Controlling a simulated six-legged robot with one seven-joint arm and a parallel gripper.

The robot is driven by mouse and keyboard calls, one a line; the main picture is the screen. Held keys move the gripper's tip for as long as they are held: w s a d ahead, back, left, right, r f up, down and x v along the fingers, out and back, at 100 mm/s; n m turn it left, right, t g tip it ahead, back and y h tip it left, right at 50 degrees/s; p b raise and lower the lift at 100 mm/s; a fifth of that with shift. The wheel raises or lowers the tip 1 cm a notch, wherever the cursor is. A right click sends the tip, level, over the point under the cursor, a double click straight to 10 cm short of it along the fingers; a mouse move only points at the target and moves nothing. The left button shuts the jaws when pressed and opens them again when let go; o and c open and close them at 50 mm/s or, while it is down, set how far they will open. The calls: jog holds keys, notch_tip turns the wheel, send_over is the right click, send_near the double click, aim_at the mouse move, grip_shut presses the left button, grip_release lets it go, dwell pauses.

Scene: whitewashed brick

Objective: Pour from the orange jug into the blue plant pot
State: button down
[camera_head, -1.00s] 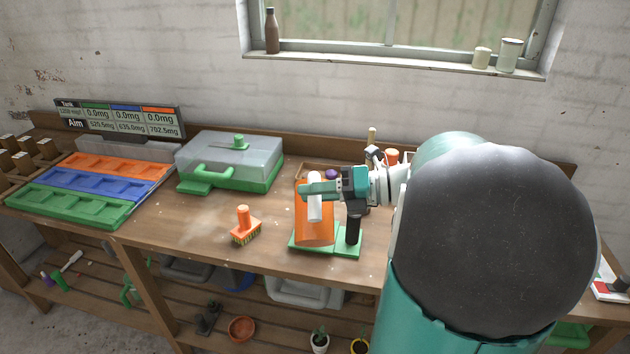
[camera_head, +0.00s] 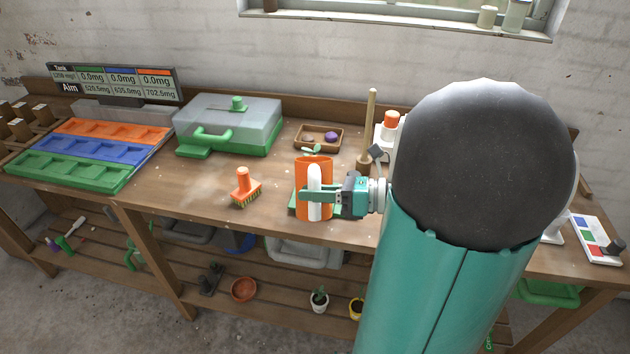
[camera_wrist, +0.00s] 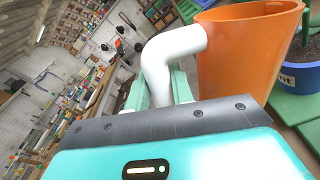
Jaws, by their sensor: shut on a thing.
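The orange jug (camera_head: 302,200) has a white handle (camera_head: 315,185) and looks upright in the head view. My gripper (camera_head: 312,196) is shut on the handle. In the wrist view the jug (camera_wrist: 245,50) rises at the upper right, with its white handle (camera_wrist: 172,48) between my fingers (camera_wrist: 165,88). The blue plant pot (camera_wrist: 300,78) shows partly beyond the jug at the wrist view's right edge, with dark soil and a white label. In the head view the jug hides the pot; green leaves (camera_head: 312,150) show above the jug's rim. The jug's contents are not visible.
An orange brush (camera_head: 243,187) lies left of the jug. A clear-lidded green box (camera_head: 230,125) and a small wooden tray (camera_head: 318,147) stand behind. A wooden stick (camera_head: 369,130) rises behind my gripper. Coloured trays (camera_head: 90,155) fill the left end.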

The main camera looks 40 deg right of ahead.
aim_at(315, 185)
jog(key=shift+f+n, duration=0.7)
jog(key=shift+f, duration=0.2)
jog(key=shift+s, duration=0.1)
jog(key=shift+r, duration=0.15)
jog(key=shift+r, duration=2.4)
